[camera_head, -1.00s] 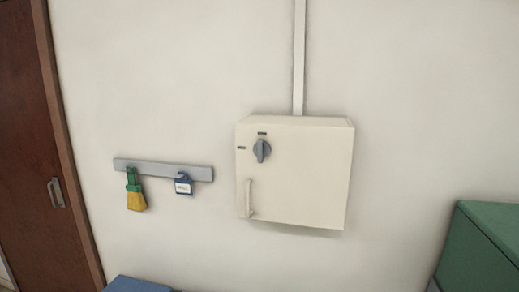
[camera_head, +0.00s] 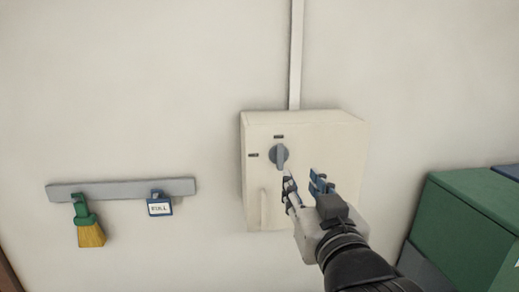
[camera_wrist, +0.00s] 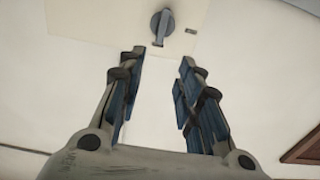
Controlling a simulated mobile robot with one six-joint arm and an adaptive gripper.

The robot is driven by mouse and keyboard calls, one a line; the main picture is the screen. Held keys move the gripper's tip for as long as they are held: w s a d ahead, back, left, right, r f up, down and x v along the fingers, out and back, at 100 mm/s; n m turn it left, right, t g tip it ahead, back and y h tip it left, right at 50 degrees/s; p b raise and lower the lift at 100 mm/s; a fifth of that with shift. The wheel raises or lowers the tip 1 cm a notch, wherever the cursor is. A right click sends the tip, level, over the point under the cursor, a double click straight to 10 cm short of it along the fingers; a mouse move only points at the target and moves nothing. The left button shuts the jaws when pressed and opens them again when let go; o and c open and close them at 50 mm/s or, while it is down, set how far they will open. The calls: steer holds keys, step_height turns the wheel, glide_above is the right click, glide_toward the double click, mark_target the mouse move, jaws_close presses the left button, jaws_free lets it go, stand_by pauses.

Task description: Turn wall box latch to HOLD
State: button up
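The cream wall box (camera_head: 300,125) hangs on the wall in the head view, its door closed. Its grey round latch (camera_head: 279,156) sits at the upper left of the door, with the lever upright. Small dark labels lie above and left of the latch, too small to read. My gripper (camera_head: 304,180) is open and empty in front of the box, just below and right of the latch, apart from it. In the wrist view the latch (camera_wrist: 162,24) shows beyond the open fingertips (camera_wrist: 162,55), near the top edge, with nothing between the fingers.
A vertical door handle (camera_head: 264,209) is at the box's lower left. A grey rail (camera_head: 120,189) on the left wall holds a green-and-yellow brush (camera_head: 88,226) and a blue tag (camera_head: 160,204). A green cabinet (camera_head: 465,235) stands at the right. A conduit (camera_head: 296,55) runs up from the box.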

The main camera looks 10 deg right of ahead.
mark_target(281, 151)
steer(key=w+p, duration=0.4)
steer(key=w, duration=1.2)
steer(key=shift+w, duration=0.15)
steer(key=shift+c, duration=0.6)
jaws_close()
